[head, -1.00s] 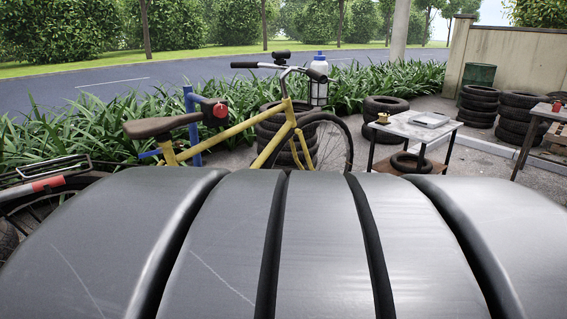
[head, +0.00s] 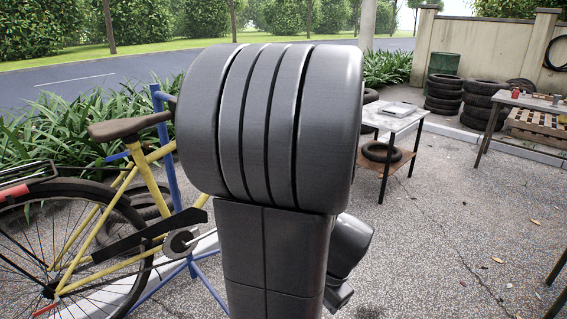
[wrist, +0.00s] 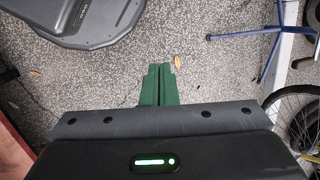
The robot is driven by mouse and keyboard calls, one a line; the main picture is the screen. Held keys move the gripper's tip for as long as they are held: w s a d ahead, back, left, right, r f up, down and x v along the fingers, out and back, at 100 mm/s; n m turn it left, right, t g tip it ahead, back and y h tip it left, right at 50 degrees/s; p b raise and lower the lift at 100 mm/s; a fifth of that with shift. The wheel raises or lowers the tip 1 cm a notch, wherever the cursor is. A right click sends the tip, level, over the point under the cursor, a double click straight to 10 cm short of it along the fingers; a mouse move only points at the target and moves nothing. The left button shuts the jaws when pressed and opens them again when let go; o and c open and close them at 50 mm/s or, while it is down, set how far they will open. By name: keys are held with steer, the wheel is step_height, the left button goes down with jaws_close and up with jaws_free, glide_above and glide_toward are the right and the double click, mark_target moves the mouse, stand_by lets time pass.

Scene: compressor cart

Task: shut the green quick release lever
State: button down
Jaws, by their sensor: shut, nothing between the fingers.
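I cannot make out the green quick release lever in either view. The yellow bicycle (head: 146,180) stands at the left of the head view, with its dark saddle (head: 128,125) and rear wheel showing. My arm hides its front part. My gripper (wrist: 159,70) shows in the wrist view as two green fingers, pressed together and empty, pointing over bare ground. A spoked bicycle wheel (wrist: 300,122) shows at the right edge of the wrist view, apart from the fingers.
A blue repair stand (head: 168,160) is by the bicycle, and its legs (wrist: 268,50) show in the wrist view. A small table (head: 395,118) and stacked tyres (head: 443,95) stand behind to the right. Open gravel lies at the right.

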steer(key=w+d+f+m+p, duration=0.1)
steer(key=d+f+m, duration=0.1)
steer(key=d, duration=0.7)
steer(key=w+d+f+m+g+y, duration=0.1)
steer(key=d+m, duration=0.3)
steer(key=d, duration=0.5)
steer(key=shift+w+d+f+p, duration=0.35)
steer(key=shift+w+f+p, duration=0.1)
steer(key=shift+f, duration=0.15)
